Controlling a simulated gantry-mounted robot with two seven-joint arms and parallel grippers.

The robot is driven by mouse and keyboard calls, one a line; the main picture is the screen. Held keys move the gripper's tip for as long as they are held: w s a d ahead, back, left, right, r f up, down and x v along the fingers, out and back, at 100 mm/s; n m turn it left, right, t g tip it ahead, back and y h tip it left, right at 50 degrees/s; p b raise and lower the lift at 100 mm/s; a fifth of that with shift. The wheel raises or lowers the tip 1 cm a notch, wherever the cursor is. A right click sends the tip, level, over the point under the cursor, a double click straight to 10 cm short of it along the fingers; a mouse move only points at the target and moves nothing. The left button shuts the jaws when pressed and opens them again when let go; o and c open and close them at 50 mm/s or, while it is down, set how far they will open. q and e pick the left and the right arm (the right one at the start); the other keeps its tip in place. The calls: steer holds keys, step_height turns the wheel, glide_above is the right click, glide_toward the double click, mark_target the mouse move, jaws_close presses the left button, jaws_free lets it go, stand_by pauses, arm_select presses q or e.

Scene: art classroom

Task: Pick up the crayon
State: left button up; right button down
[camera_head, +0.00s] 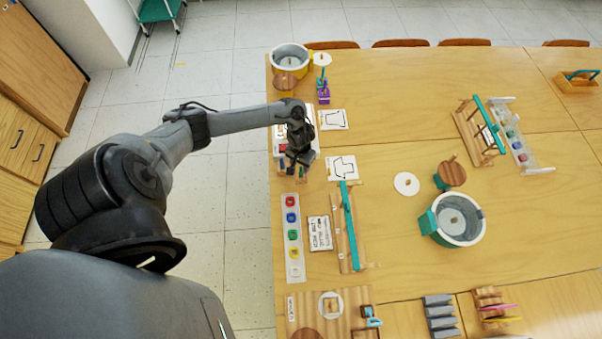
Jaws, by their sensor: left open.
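My left gripper (297,161) is open, pointing down over a white box or tray (314,148) at the table's left edge. Small coloured items, with red and orange among them, show beside and below the gripper. I cannot tell which of them is the crayon, as the gripper and wrist hide much of this spot. I cannot tell whether the fingers touch anything. My right gripper is not in view.
A strip of coloured buttons (294,259), a text card (320,233) and a wooden rack with a teal bar (341,243) lie nearer. Outline cards (333,120) lie right of the gripper. A yellow-sided pot (277,65) stands beyond. A teal-handled pot (427,226) stands right. The table centre is largely clear.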

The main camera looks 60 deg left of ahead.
mark_target(301, 168)
arm_select(q)
steer(key=shift+w+a+f+b, duration=0.1)
steer(key=shift+f+b, duration=0.6)
steer(key=shift+f, duration=1.9)
jaws_close()
